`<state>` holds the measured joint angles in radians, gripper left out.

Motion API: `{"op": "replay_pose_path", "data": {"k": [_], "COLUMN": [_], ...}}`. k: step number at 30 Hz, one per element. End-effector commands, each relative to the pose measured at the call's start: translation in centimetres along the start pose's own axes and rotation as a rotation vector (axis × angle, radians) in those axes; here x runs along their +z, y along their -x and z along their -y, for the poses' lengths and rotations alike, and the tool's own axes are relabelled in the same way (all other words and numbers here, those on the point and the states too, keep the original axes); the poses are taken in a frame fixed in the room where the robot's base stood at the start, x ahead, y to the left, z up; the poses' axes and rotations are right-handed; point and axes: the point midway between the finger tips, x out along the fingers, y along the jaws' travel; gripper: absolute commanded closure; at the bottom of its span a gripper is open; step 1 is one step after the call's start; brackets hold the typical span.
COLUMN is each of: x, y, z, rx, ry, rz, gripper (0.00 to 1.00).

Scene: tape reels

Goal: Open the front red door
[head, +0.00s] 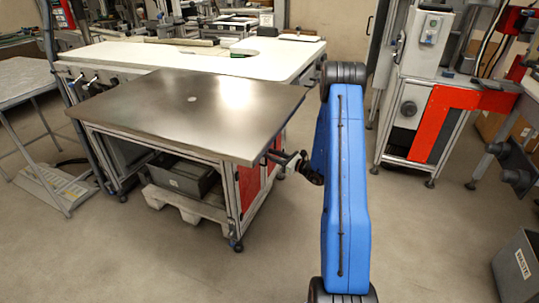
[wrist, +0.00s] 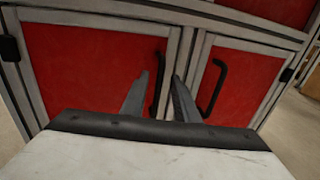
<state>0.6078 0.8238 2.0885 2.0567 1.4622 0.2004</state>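Two red doors in grey metal frames fill the wrist view, a left door (wrist: 85,70) and a right door (wrist: 242,80). Both look shut. The left door has a black bar handle (wrist: 157,88) near its right edge, and the right door has a black handle (wrist: 216,88) near its left edge. My gripper (wrist: 160,76) is open, with its fingers on either side of the left door's handle; I cannot tell whether they touch it. In the head view, red panels (head: 249,186) show below the metal-topped table, and my gripper (head: 281,158) is beside them, partly hidden by my arm.
The metal tabletop (head: 180,115) juts out above the doors near my gripper. A grey bin (head: 185,174) sits under it. A machine stand with a red panel (head: 440,115) is at right, and a waste bin (head: 515,265) is at lower right. The floor (head: 270,260) between is clear.

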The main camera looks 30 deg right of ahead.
Motion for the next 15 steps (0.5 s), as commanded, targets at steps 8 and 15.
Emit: {"op": "replay_pose_path", "data": {"k": [8, 15], "x": [0.02, 0.01], "y": [-1.33, -1.31], "z": [-0.02, 0.00], "rx": [0.001, 0.000], "ry": [0.001, 0.000], "rz": [0.000, 0.000], "gripper": [0.72, 0.79]}}
